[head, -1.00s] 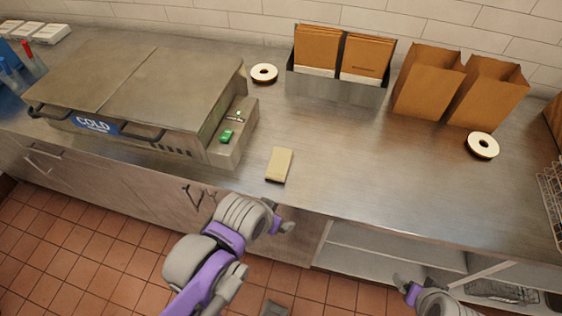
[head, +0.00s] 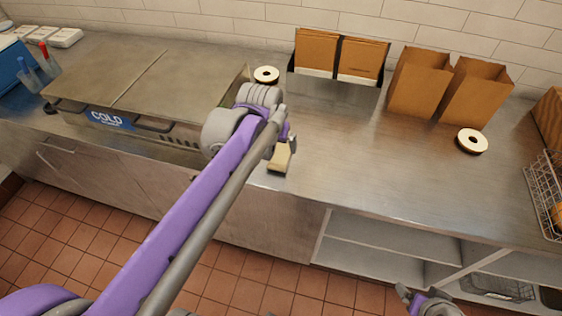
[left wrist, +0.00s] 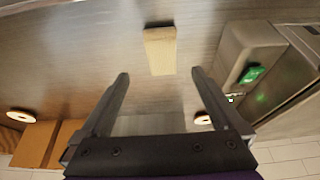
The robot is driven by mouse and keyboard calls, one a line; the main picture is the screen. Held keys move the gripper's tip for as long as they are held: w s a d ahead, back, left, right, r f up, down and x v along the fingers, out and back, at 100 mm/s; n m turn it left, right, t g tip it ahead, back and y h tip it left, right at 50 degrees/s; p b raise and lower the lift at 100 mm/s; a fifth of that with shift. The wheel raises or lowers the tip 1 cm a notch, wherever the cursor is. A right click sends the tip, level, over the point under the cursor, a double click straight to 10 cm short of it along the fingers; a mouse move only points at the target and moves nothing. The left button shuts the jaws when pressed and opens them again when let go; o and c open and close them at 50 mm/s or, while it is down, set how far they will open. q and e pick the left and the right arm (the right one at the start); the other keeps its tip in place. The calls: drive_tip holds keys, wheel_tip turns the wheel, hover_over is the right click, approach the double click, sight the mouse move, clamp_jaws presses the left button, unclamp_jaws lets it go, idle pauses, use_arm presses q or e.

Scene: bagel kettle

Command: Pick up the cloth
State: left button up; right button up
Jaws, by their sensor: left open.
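The cloth (head: 279,160) is a small folded tan rectangle lying flat on the steel counter near its front edge. My left arm reaches over the counter and partly covers the cloth in the head view. In the left wrist view the whole cloth (left wrist: 160,51) shows ahead of the open fingers. My left gripper (left wrist: 158,80) is open and empty, with the cloth beyond the fingertips and apart from them. My right gripper (head: 408,290) is at the bottom right of the head view, in front of the counter; its jaws are too small to judge.
The cold unit (head: 130,85) stands left of the cloth; its end with a green light (left wrist: 252,73) is close by. A tape roll (head: 266,75), a bag holder (head: 335,90), paper bags (head: 420,85) and another roll (head: 472,141) stand behind. The counter right of the cloth is clear.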

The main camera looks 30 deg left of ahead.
use_arm(q)
hover_over(280, 154)
drive_tip(key=s, duration=0.2)
drive_tip(key=f, duration=0.5)
drive_tip(key=shift+s+d, duration=0.2)
drive_tip(key=shift+d, duration=0.1)
drive_tip(key=x, duration=0.5)
drive_tip(key=shift+w+a+f+b, duration=0.1)
drive_tip(key=shift+w+b, duration=0.2)
drive_tip(key=shift+s, duration=0.1)
drive_tip(key=shift+f, duration=0.2)
drive_tip(key=c, duration=1.4)
drive_tip(key=shift+r, duration=0.6)
wheel_tip(280, 154, up, 9)
drive_tip(key=shift+r+p, duration=0.15)
drive_tip(key=shift+p, duration=0.2)
